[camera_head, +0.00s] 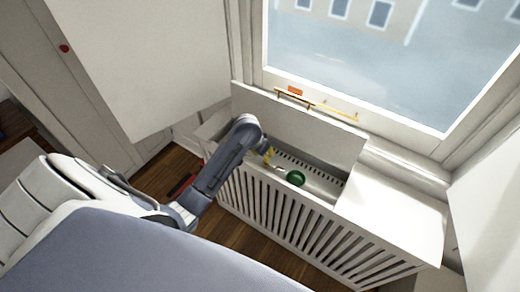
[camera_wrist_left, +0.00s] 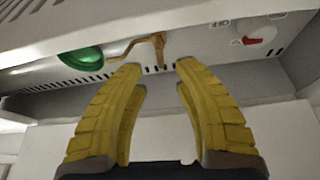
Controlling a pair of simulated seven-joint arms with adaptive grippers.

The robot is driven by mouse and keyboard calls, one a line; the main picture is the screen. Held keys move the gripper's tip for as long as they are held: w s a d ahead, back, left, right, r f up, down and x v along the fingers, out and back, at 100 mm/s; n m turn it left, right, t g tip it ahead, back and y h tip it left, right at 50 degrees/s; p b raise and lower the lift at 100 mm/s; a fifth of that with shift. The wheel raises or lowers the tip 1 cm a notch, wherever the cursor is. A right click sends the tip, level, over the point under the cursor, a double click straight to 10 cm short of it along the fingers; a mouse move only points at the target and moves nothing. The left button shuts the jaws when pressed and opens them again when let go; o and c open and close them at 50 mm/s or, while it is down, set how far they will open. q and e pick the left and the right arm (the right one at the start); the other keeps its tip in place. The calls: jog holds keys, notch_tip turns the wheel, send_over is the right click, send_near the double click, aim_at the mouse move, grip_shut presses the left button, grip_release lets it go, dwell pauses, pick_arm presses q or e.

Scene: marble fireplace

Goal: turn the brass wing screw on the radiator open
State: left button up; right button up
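The brass wing screw (camera_wrist_left: 158,46) shows in the left wrist view on the pale radiator panel, with a crooked arm reaching left and a short stem pointing down. My left gripper (camera_wrist_left: 157,68) is open, its yellow fingers spread, with the tips just below the screw and the stem in line with the gap between them. I cannot tell whether they touch it. In the head view my left gripper (camera_head: 268,156) reaches down into the open top of the radiator cover (camera_head: 290,224), and the screw is hard to make out there. My right gripper is not in view.
A green knob (camera_wrist_left: 84,59) sits left of the screw; it also shows in the head view (camera_head: 295,178). A red-and-white switch (camera_wrist_left: 262,36) with OFF lettering is to the right. The cover's raised lid (camera_head: 300,125) stands behind the opening, below the window.

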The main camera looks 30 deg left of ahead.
pick_arm(q)
jog(key=shift+v, duration=2.85)
jog(key=s+d+f+m+t+y, duration=0.15)
jog(key=s+f, duration=0.25)
jog(key=s, duration=0.8)
jog(key=s+r+m+t+y, duration=0.1)
jog(key=s+r+m+y, duration=0.1)
jog(key=s, duration=0.5)
jog(key=s+r+m+y, duration=0.2)
jog(key=s+r, duration=0.1)
jog(key=s, duration=0.4)
jog(key=s+d+f+g+h, duration=0.1)
jog(key=d+f+h, duration=0.15)
jog(key=f, duration=1.35)
jog(key=s+d+f+g+h, duration=0.1)
jog(key=s+d+f+g, duration=0.15)
jog(key=f, duration=1.25)
jog(key=s+f+n+g+h, duration=0.1)
jog(key=s+f+n+g, duration=0.1)
jog(key=s+f, duration=1.9)
jog(key=shift+s+d+n, duration=0.2)
jog(key=shift+s+n, duration=0.05)
jog(key=shift+n, duration=0.3)
